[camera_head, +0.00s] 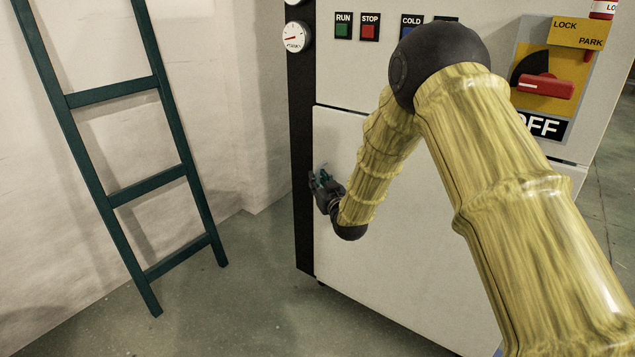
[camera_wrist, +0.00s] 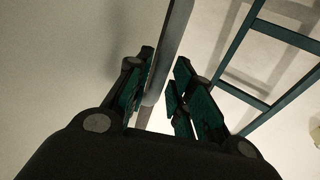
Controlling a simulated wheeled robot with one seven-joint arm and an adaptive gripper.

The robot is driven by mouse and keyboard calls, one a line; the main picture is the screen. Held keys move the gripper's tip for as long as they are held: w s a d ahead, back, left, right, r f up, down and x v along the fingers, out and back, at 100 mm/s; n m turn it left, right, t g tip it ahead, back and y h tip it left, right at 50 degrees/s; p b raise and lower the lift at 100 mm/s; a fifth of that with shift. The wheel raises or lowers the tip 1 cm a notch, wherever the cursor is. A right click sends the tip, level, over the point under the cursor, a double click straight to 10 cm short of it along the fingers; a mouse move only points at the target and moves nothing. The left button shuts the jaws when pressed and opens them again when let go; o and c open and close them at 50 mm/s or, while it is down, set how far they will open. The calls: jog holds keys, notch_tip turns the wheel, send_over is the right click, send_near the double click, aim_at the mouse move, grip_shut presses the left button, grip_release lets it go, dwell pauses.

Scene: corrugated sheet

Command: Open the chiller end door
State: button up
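The chiller end door (camera_head: 400,260) is a pale lower panel under the control face, and it looks closed. It fills the left of the wrist view (camera_wrist: 65,65). My gripper (camera_head: 320,180) is at the door's left edge, beside the dark side strip. In the wrist view, my gripper (camera_wrist: 165,60) is open, with its green-padded fingers apart. A grey upright bar (camera_wrist: 171,45), perhaps the door handle, runs between the fingers, nearer the left one. I cannot tell whether they touch it. My gripper and wrist hide any handle in the head view.
A dark green ladder (camera_head: 148,188) leans on the pale wall left of the chiller. Floor (camera_head: 240,290) is clear between them. Above the door are RUN and STOP buttons (camera_head: 370,30), a gauge (camera_head: 295,38) and a red switch (camera_head: 545,87) at OFF.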

jog(key=shift+x, duration=0.8)
grip_shut()
